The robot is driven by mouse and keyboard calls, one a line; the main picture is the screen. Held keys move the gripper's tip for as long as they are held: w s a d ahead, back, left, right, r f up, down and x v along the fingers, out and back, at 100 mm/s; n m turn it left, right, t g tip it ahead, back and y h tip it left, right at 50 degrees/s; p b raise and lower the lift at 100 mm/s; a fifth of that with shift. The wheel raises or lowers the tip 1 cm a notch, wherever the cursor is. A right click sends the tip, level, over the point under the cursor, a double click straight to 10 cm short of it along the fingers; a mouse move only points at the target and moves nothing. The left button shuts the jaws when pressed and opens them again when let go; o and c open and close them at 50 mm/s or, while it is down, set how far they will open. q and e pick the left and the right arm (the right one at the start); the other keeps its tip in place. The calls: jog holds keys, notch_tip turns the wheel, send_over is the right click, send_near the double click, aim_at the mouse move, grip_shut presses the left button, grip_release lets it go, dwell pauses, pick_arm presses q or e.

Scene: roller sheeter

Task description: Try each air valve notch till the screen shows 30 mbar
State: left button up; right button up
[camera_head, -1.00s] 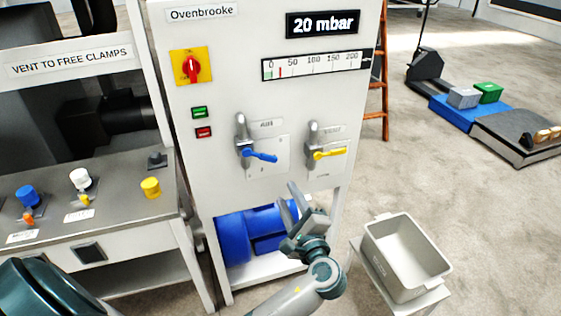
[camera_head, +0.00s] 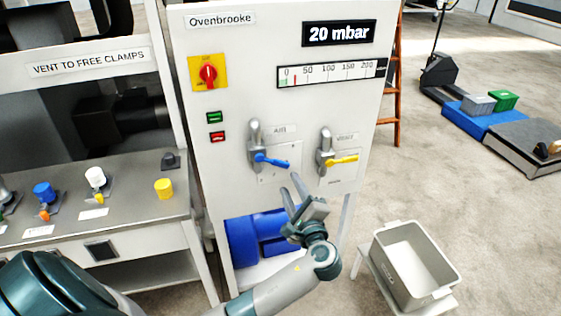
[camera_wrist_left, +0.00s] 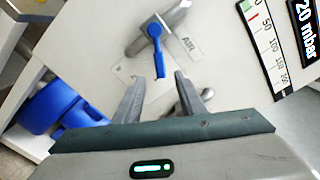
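The screen (camera_head: 339,33) at the top of the white cabinet reads 20 mbar; it also shows at the wrist view's right edge (camera_wrist_left: 308,25). The air valve's blue handle (camera_head: 270,160) points right and slightly down, above a white notch plate (camera_head: 280,172). My left gripper (camera_head: 291,189) is just below and right of this handle, open and empty. In the left wrist view the blue handle (camera_wrist_left: 157,50) lies ahead of the gap between the fingers (camera_wrist_left: 157,78), apparently untouched. The yellow valve handle (camera_head: 341,160) is to the right. My right gripper is out of view.
A scale gauge (camera_head: 330,74) sits under the screen. A red switch on a yellow plate (camera_head: 208,73), a green button (camera_head: 214,117) and a red button (camera_head: 217,137) are at left. A grey bin (camera_head: 415,265) stands on a stand at lower right.

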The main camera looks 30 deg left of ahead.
aim_at(281, 165)
pick_arm(q)
jog(key=p+x, duration=0.2)
jog(key=x, duration=0.8)
jog(key=shift+p, duration=0.3)
jog(key=shift+w+a, duration=0.5)
grip_shut()
